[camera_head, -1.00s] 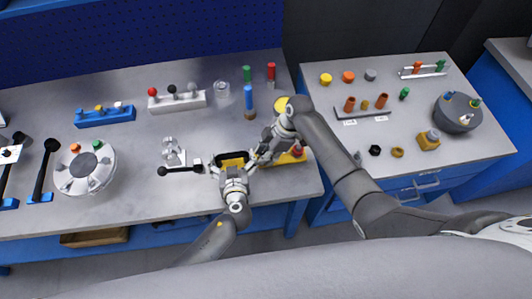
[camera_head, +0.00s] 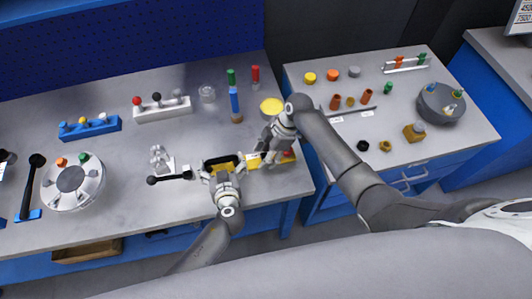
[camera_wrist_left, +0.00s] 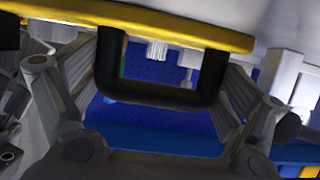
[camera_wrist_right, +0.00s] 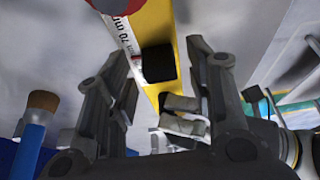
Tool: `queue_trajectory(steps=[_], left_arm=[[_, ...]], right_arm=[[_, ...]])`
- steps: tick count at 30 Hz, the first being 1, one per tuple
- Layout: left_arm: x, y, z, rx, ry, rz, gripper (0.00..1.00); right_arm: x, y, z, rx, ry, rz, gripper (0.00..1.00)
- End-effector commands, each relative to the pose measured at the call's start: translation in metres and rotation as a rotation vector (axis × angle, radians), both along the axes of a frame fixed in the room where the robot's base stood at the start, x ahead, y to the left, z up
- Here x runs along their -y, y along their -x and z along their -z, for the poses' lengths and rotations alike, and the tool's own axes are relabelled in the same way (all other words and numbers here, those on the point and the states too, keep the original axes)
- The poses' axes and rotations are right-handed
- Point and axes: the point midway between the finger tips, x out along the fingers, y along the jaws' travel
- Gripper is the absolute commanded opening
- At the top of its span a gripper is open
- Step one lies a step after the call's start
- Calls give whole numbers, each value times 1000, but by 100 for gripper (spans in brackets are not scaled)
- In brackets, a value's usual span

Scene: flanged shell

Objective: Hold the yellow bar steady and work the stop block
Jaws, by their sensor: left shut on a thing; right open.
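The yellow bar (camera_head: 252,166) lies near the front right edge of the bench, with a black handle (camera_head: 207,164) at its left part and a red knob (camera_head: 289,155) near its right end. My left gripper (camera_head: 223,170) is shut on the black handle, which shows between its fingers in the left wrist view (camera_wrist_left: 160,95). My right gripper (camera_head: 266,152) is open over the bar. In the right wrist view, the bar (camera_wrist_right: 190,45) carries millimetre markings, and a black block (camera_wrist_right: 158,63) sits between the open fingers, apart from both. I cannot tell whether this is the stop block.
A black-knobbed lever (camera_head: 170,178) stands left of the left gripper. Blue (camera_head: 234,100), green and red cylinders and a yellow disc (camera_head: 271,106) stand behind the bar. A gap separates this bench from the right one.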

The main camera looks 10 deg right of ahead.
Motion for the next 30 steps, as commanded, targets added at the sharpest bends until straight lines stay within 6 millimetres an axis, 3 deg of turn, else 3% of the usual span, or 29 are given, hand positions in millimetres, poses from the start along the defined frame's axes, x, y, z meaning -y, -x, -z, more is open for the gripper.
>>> queue_trajectory(steps=[8, 21, 30], left_arm=[[-1, 0, 1, -1, -1, -3, 50], [-1, 0, 1, -1, -1, -3, 50], [-1, 0, 1, -1, -2, -2, 50]], right_arm=[[7, -1, -14, 3, 0, 0, 48], [40, -1, -94, 3, 1, 0, 48], [46, 0, -111, 0, -1, 0, 48]])
